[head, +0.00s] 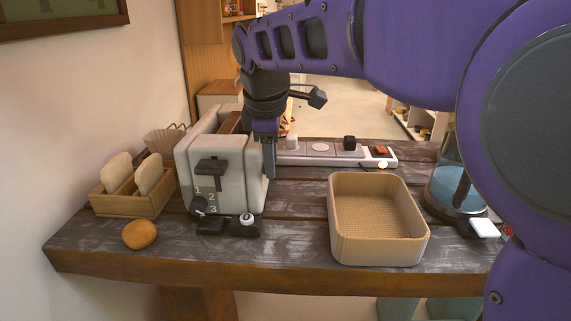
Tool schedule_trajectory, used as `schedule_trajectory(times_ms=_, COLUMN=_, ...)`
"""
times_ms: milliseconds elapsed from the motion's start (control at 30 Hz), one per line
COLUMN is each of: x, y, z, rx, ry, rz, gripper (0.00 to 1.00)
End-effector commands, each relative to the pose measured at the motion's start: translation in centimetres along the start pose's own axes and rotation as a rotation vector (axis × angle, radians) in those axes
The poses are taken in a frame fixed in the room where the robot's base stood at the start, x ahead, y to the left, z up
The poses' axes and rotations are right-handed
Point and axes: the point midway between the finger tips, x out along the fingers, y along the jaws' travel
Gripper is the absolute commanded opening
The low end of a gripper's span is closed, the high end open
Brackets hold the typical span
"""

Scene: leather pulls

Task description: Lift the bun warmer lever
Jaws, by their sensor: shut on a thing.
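The bun warmer (226,160) is a cream, toaster-like box at the left of the table. Its dark lever (210,169) sticks out of the front face, above a dial marked with numbers. My gripper (268,158) points down at the right side of the bun warmer, behind and to the right of the front lever. A dark finger shows along that side. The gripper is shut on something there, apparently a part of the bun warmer. The exact grip is hidden.
A bun (139,234) lies at the front left. A wooden rack (130,203) with bread slices stands behind it. An empty tan basket (377,252) is right of centre. A pale strip (321,160) with buttons lies at the back. A glass vessel (447,187) stands at the right.

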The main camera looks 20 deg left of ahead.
Motion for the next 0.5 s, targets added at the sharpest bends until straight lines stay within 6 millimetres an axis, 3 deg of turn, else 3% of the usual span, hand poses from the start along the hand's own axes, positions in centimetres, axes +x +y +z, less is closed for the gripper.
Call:
schedule_trajectory(times_ms=133, x=1.3, y=-0.5, z=0.1, rx=0.000, ry=0.000, rz=0.096, gripper=0.00)
schedule_trajectory(times_ms=500, x=2.0, y=-0.5, z=0.0, rx=0.000, ry=-0.001, rz=0.270, gripper=0.00)
